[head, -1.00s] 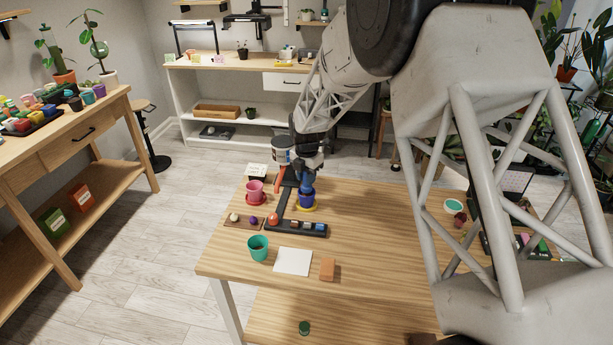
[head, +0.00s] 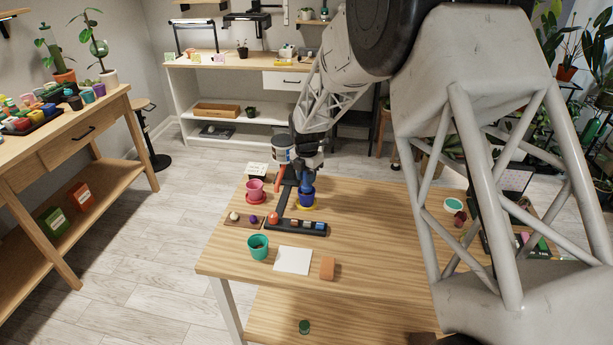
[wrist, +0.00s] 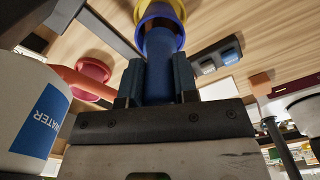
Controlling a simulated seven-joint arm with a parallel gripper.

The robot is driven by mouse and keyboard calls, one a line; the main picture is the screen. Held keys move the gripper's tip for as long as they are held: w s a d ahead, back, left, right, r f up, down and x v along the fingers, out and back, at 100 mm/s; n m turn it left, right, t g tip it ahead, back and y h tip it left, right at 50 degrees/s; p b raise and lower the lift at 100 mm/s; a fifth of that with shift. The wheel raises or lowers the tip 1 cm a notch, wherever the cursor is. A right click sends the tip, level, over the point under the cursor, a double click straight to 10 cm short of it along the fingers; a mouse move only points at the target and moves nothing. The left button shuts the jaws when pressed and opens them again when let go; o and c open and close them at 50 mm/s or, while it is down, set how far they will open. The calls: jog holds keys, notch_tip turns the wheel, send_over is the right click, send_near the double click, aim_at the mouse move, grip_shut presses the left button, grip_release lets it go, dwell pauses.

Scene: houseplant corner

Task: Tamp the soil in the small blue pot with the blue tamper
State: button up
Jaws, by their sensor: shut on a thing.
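The small blue pot (head: 306,200) stands on a yellow saucer (head: 314,207) near the back of the wooden table. My gripper (head: 307,172) is above it, shut on the blue tamper (head: 307,186). In the wrist view the tamper (wrist: 159,62) stands between the two fingers (wrist: 157,85). Its far end reaches into the mouth of the blue pot (wrist: 176,24). The yellow saucer (wrist: 180,7) shows beyond.
A pink pot (head: 255,188) stands left of the blue pot. A dark tray (head: 300,227) with small blocks lies in front. A teal pot (head: 258,247), a white sheet (head: 293,260) and an orange block (head: 327,268) lie nearer. A bottle labelled WATER (wrist: 30,120) is close to my gripper.

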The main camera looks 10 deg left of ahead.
jog(key=shift+f, duration=1.3)
dwell(2.2)
jog(key=shift+r, duration=0.2)
dwell(0.4)
jog(key=shift+r, duration=3.5)
